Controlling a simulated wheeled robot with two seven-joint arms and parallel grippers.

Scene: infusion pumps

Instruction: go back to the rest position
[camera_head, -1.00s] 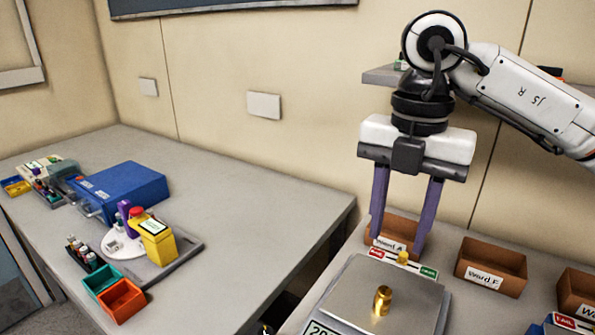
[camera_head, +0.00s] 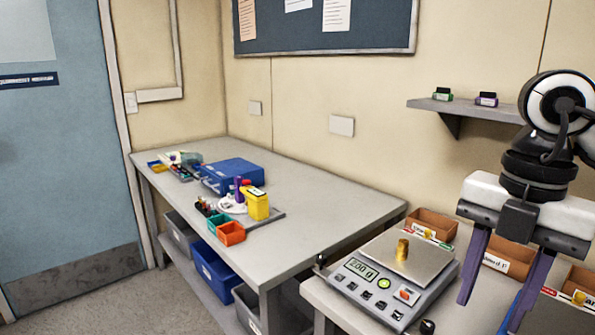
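My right gripper (camera_head: 492,315) hangs at the right, fingers pointing down. Its two purple fingers are apart with nothing seen held between them. It is to the right of a scale (camera_head: 375,283) on the near bench. A brass weight (camera_head: 402,250) stands upright on the scale's pan, apart from the gripper. The display seems to read 200 g. My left gripper is not in view.
Brown ward boxes (camera_head: 432,222) stand behind the scale and behind my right gripper. A wall shelf (camera_head: 465,109) is above. The far bench (camera_head: 320,208) holds a blue case (camera_head: 232,174), a yellow container (camera_head: 257,204) and small bins. Floor shows at the lower left.

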